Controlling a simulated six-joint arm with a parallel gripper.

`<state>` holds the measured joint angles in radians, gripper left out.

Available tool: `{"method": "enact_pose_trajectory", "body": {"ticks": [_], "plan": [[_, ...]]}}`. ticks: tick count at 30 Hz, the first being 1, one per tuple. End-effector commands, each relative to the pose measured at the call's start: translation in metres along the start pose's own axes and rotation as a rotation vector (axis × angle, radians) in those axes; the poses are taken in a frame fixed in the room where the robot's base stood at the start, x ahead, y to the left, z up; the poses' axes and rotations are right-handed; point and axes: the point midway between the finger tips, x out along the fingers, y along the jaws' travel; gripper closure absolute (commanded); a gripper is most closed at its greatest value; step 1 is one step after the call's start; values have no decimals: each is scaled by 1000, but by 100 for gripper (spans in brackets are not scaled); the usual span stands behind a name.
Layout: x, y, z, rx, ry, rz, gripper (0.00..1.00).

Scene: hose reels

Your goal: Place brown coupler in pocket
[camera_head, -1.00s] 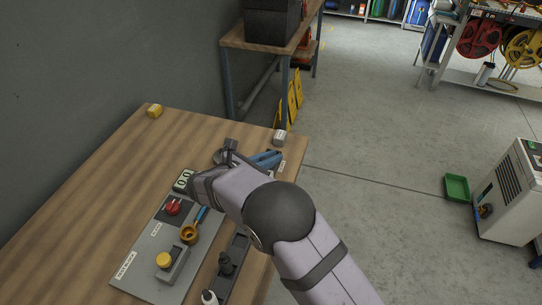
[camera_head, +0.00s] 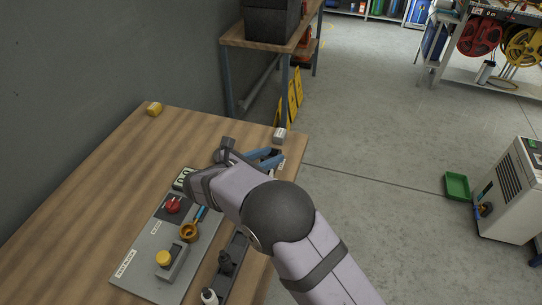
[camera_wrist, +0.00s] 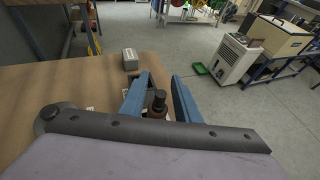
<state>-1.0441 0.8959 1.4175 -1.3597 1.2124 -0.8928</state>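In the wrist view, a dark round-topped piece with a brown lower part (camera_wrist: 157,104), likely the brown coupler, shows between the two blue fingers of my gripper (camera_wrist: 164,78). The fingers are spread, with a visible gap to the piece on the right side; contact on the left is unclear. In the head view, my gripper (camera_head: 268,156) is over the table's right edge area, and my arm hides the piece. I cannot make out the pocket for certain.
A grey panel (camera_head: 152,243) on the wooden table (camera_head: 95,185) carries a display, red knob, brass ring with blue handle and yellow button. A dark holder (camera_head: 237,252) with a black fitting stands beside it. A pale block (camera_head: 280,135) sits near the far right corner.

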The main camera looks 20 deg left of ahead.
Motion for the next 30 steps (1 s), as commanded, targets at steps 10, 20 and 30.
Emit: {"method": "enact_pose_trajectory", "body": {"ticks": [10,20,30], "plan": [[-59,1,-2,0,0,5,71],[-103,0,-1,0,0,2,71],[-112,0,-1,-1,1,-1,71]]}}
